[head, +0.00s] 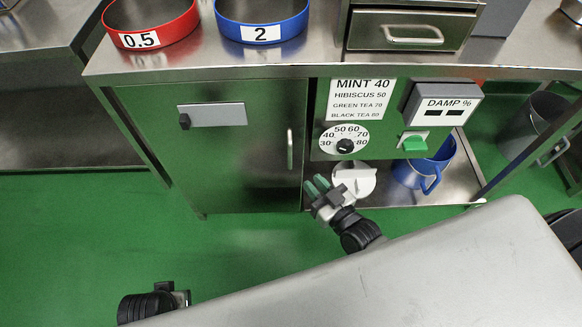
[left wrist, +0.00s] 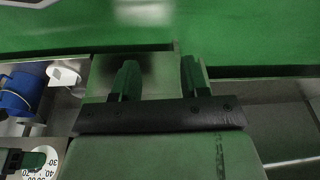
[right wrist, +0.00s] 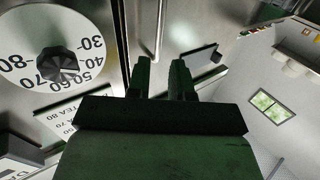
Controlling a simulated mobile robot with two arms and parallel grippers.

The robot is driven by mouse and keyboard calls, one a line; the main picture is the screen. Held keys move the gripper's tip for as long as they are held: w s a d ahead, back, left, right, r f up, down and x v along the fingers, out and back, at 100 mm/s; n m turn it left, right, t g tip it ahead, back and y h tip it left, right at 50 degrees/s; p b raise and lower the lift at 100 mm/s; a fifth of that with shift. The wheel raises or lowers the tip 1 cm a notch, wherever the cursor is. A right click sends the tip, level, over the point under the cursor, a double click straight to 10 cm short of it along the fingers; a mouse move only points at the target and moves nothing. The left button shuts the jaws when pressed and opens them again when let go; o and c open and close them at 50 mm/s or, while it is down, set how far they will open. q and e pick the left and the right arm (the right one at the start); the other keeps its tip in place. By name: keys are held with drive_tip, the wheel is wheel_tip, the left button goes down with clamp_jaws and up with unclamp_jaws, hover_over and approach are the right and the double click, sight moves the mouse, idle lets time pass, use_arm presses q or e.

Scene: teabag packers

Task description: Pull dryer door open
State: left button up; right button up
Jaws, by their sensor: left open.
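The dryer door (head: 235,155) is a steel cabinet front with a vertical bar handle (head: 290,150) near its right edge. It looks shut. My right gripper (head: 317,186) is in front of and below the handle, apart from it. In the right wrist view its green fingers (right wrist: 160,78) are apart with nothing between them, and the handle (right wrist: 160,28) shows beyond the gap. My left gripper (head: 185,298) is low at the left, well away from the door. Its fingers are apart and empty in the left wrist view (left wrist: 160,80).
Right of the door are a dial (head: 344,141), a tea list (head: 361,99) and a DAMP % box (head: 442,104). Green floor (head: 240,250) before the door is clear.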

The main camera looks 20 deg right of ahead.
sight(291, 158)
drive_tip(key=b+x, duration=0.1)
drive_tip(key=x, duration=0.8)
drive_tip(key=shift+w+f, duration=0.1)
drive_tip(key=shift+w, duration=0.2)
use_arm(q)
wheel_tip(291, 158, up, 6)
drive_tip(key=shift+s+r+b, duration=0.25)
drive_tip(key=shift+s+b, duration=0.05)
drive_tip(key=shift+b, duration=0.05)
use_arm(e)
drive_tip(key=shift+w+a, duration=0.25)
drive_tip(key=shift+w, duration=0.3)
use_arm(q)
drive_tip(key=shift+a, duration=0.1)
use_arm(e)
clamp_jaws()
